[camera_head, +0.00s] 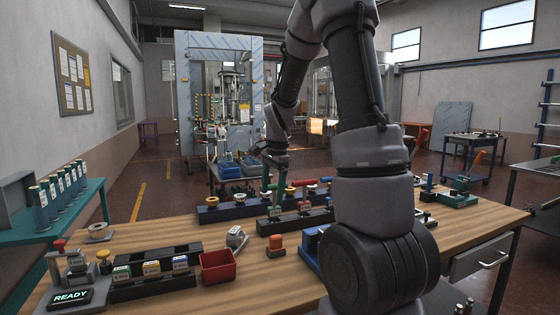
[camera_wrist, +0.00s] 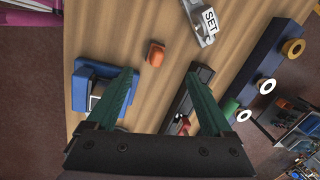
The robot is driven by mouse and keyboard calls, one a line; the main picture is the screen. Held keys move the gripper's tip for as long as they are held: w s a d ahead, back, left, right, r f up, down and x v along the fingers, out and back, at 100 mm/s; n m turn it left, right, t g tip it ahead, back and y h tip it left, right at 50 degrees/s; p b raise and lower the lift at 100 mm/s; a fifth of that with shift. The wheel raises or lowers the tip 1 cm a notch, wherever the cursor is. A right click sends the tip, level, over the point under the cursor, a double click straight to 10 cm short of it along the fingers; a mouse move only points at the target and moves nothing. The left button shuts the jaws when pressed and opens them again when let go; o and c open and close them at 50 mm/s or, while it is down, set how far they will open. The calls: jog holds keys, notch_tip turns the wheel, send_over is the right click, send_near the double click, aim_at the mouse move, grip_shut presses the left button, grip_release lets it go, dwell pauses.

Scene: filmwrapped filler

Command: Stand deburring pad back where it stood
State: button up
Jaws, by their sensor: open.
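A small orange block (camera_head: 276,246), which looks like the deburring pad, rests on the wooden table in front of the black rail. It also shows in the wrist view (camera_wrist: 155,54), just beyond the space between my fingertips. I cannot tell for sure whether it stands or lies. My gripper (camera_head: 273,188) is open, with green fingers, above the dark rails behind the block. In the wrist view my gripper (camera_wrist: 160,77) has nothing between its fingers but table and part of a black rail (camera_wrist: 203,78).
A blue holder (camera_head: 308,245) stands right of the block, partly hidden by my arm. A grey SET device (camera_head: 237,238) and red bin (camera_head: 217,267) stand to its left. A dark rail (camera_head: 222,211) with several knobs lies behind.

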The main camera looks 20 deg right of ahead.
jog(key=s+a+r+n+t, duration=0.3)
jog(key=s+r+n, duration=0.2)
jog(key=s+r, duration=0.4)
jog(key=s+a+r+n+t+y, duration=0.1)
jog(key=s+a+r+n+t, duration=0.1)
jog(key=s+r+n, duration=0.4)
jog(key=s+a+r, duration=0.1)
jog(key=s+r, duration=0.2)
jog(key=s, duration=0.3)
jog(key=shift+s+a+t, duration=0.2)
jog(key=shift+s+t, duration=0.15)
jog(key=shift+t, duration=0.05)
jog(key=shift+d, duration=0.1)
